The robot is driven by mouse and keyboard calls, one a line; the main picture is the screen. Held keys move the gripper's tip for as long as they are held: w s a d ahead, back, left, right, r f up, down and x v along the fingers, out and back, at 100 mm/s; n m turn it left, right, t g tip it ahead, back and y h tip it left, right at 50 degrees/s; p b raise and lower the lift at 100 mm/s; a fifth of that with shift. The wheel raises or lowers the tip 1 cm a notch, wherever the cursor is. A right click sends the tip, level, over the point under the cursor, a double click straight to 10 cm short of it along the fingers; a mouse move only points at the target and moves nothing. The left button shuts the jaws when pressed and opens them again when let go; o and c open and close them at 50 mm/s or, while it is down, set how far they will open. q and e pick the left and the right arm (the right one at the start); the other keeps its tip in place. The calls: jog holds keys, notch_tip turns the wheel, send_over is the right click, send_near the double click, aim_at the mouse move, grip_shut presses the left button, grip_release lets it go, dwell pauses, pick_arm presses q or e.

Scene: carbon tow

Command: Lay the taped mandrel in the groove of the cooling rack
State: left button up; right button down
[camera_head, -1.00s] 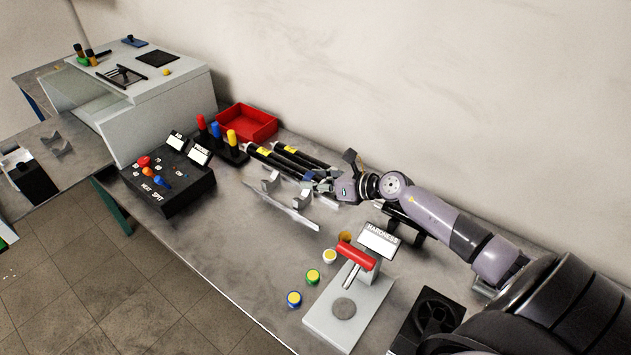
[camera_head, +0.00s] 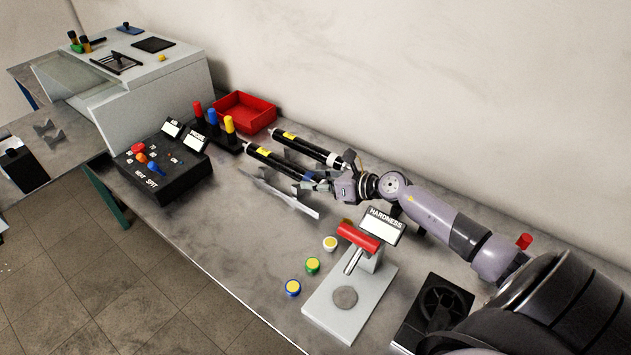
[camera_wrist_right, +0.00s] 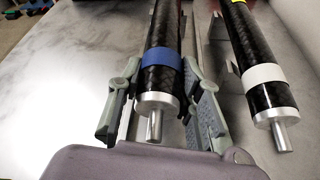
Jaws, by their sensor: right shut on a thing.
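My right gripper (camera_head: 318,183) is shut on a black mandrel (camera_head: 275,160) with a yellow label and a blue band. In the right wrist view the fingers (camera_wrist_right: 157,103) stand either side of this mandrel (camera_wrist_right: 160,75), by its blue band and silver end. A second black mandrel (camera_head: 308,147), with a white band, lies behind it, apart and roughly parallel. A pale metal rack (camera_head: 295,203) with upright notched supports lies just in front of the held mandrel. Whether the mandrel touches its groove cannot be told. My left gripper is not in view.
A hardness tester (camera_head: 352,295) and several coloured round pieces stand in front. A black control box (camera_head: 165,175), coloured-handled tools (camera_head: 215,125) and a red tray (camera_head: 245,112) stand to the left.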

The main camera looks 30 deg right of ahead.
jog(key=shift+f+b, duration=0.5)
jog(key=c, duration=1.4)
grip_release()
jog(key=o, duration=0.3)
jog(key=shift+o, duration=0.2)
jog(key=shift+f, duration=0.1)
jog(key=v, duration=1.2)
